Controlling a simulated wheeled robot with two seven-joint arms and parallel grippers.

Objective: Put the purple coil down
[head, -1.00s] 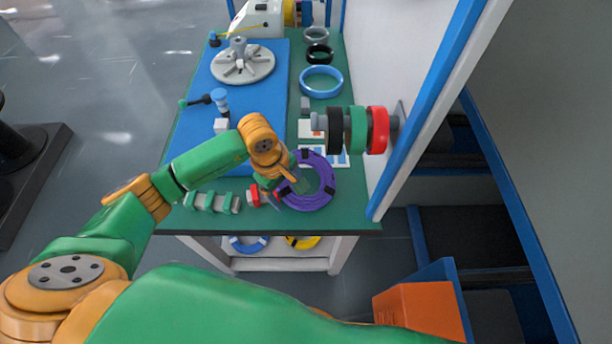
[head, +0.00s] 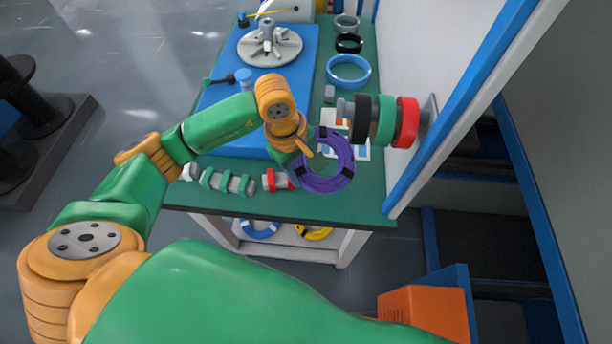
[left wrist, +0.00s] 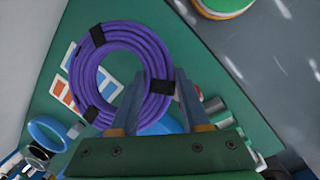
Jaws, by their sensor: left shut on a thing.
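The purple coil (head: 338,176) with black bands is held over the front part of the green table in the head view. It looks tilted and raised off the tabletop there. My left gripper (head: 299,165) is shut on the near-left side of its ring. In the left wrist view, the coil (left wrist: 75,75) hangs from the fingers (left wrist: 160,90), which sit on either side of the ring at a black band. Printed cards lie behind the coil and are partly hidden by it. My right gripper is not in view.
Black, green and red spools (head: 386,121) stick out from a wall holder just right of the coil. Connector parts (head: 228,183) lie left of it. A blue ring (head: 348,71) lies farther back. Bare green table (head: 370,195) shows at the front right corner.

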